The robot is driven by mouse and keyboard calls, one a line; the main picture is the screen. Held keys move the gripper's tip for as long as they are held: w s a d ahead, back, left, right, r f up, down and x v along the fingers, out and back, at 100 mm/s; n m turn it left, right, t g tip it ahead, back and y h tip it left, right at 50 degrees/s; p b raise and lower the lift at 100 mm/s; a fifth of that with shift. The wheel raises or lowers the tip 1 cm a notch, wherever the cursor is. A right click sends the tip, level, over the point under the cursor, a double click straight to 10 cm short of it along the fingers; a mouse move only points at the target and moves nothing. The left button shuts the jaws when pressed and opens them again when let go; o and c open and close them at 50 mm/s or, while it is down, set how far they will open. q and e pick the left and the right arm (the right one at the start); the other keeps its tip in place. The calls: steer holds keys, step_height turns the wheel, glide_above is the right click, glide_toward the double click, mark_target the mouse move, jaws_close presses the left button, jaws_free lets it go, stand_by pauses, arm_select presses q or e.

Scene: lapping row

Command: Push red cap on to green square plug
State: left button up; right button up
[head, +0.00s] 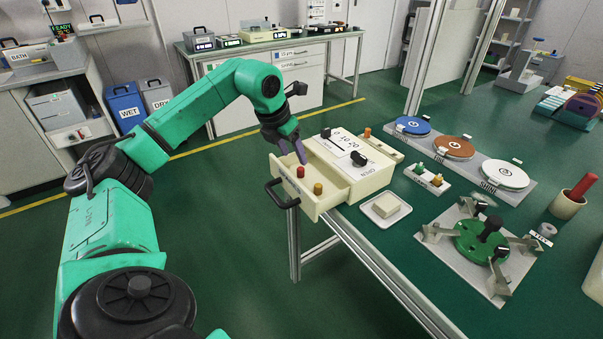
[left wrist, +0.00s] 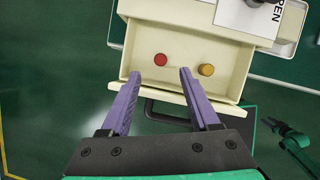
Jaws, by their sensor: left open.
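The red cap (head: 300,172) stands in the pulled-out drawer (head: 333,203) of a cream box, and it also shows in the left wrist view (left wrist: 161,60). A small pale holder (head: 424,184) on the bench carries small green plugs (head: 419,168) and yellowish ones; their exact shapes are too small to tell. My left gripper (head: 301,158) has purple fingers, open and empty, above the drawer. In the left wrist view its fingertips (left wrist: 160,75) are apart, on either side of the red cap's line, with nothing between them.
A yellow cap (head: 318,189) stands near the red cap in the drawer. The drawer's black handle (head: 281,194) juts out. A white dish with a pale block (head: 386,207), a clamp fixture (head: 481,243) and coloured discs (head: 452,147) stand on the green bench.

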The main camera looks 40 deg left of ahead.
mark_target(300, 169)
arm_select(q)
steer(key=x, duration=0.6)
steer(key=shift+w+f, duration=0.2)
steer(key=shift+f, duration=0.1)
steer(key=shift+r, duration=0.1)
jaws_close()
arm_select(e)
steer(key=shift+w, duration=0.25)
